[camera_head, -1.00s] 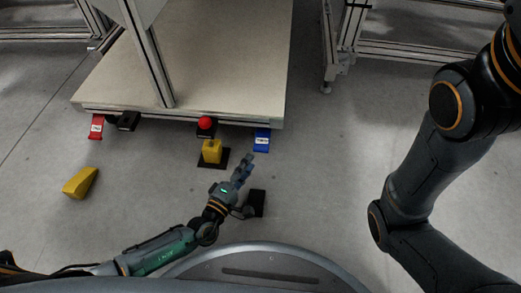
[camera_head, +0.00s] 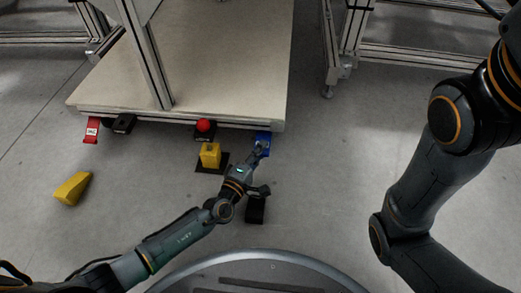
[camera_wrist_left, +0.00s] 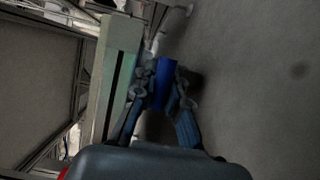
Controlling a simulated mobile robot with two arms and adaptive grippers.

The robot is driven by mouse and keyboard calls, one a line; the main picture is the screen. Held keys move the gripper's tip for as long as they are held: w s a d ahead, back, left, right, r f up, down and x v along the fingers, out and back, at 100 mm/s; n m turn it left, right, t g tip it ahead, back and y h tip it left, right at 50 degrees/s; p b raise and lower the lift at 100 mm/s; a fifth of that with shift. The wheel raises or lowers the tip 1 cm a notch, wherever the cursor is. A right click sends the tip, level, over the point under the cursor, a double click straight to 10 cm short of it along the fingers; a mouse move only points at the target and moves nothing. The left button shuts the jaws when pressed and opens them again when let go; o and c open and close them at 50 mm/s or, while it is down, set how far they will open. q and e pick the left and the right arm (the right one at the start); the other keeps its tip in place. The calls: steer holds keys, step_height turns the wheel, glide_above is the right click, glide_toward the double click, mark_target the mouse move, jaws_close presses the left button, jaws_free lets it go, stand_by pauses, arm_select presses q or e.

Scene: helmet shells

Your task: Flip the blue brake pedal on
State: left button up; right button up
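The blue brake pedal (camera_head: 265,137) hangs at the front right edge of the platform. My left gripper (camera_head: 260,150) is right at it and partly covers it in the head view. In the left wrist view, the blue pedal (camera_wrist_left: 159,84) lies between the two spread fingers (camera_wrist_left: 163,92), which look open. Whether a finger touches the pedal is unclear. My right arm shows at the right of the head view, but its gripper is out of view.
A red pedal (camera_head: 92,130) hangs at the platform's left. A red button (camera_head: 204,125) sits at the platform's front edge, with a yellow block (camera_head: 210,155) below it. A yellow wedge (camera_head: 72,188) lies on the floor.

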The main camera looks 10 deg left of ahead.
arm_select(q)
jaws_close()
steer(key=shift+w+a+f+t+p, duration=0.1)
steer(key=shift+w+f+t+p, duration=0.05)
steer(key=shift+f+t+p, duration=0.15)
steer(key=shift+f+t+h, duration=0.15)
steer(key=shift+t+h, duration=0.15)
